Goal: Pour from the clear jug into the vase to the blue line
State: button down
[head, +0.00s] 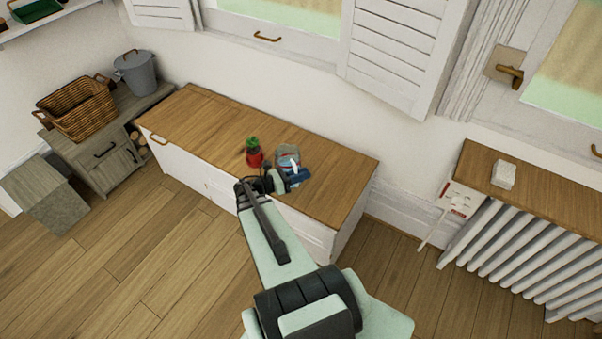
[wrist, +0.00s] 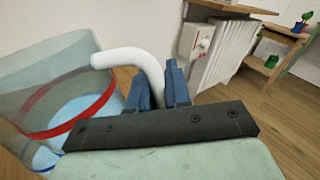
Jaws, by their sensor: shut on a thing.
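The clear jug (head: 288,158) is on or just above the wooden top of the white cabinet, near its front right. In the wrist view the jug (wrist: 40,85) has a red band around it, pale blue liquid inside and a curved white handle (wrist: 135,60). My gripper (head: 296,177) has its blue fingers shut on that handle; they also show in the wrist view (wrist: 160,88). I cannot tell whether the jug touches the top. A red pot (head: 254,159) with a green plant stands left of the jug. I cannot make out a vase with a blue line.
The cabinet top (head: 205,122) is clear to the left; a smaller bare part lies right of the jug. A shuttered window is behind. A radiator (head: 525,250) under a wooden shelf stands right. A wicker basket (head: 75,108) and grey bucket (head: 137,72) stand far left.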

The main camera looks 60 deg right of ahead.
jog(key=shift+f, duration=0.2)
jog(key=shift+f, duration=0.35)
jog(key=shift+f, duration=0.3)
jog(key=shift+w+d+r+n, duration=0.15)
jog(key=shift+r+n, duration=1.75)
jog(key=shift+r, duration=0.4)
jog(key=r+n, duration=0.1)
jog(key=w+r+n, duration=0.1)
jog(key=r, duration=0.1)
jog(key=d+r+n, duration=0.1)
jog(key=shift+w+r, duration=0.15)
jog(key=shift+w, duration=0.1)
dwell(0.4)
jog(key=shift+w+d+r+n, duration=0.15)
jog(key=shift+d+r+n, duration=0.1)
jog(key=shift+n, duration=0.25)
jog(key=shift+w+r, duration=0.1)
jog(key=shift+r, duration=0.05)
dwell(0.3)
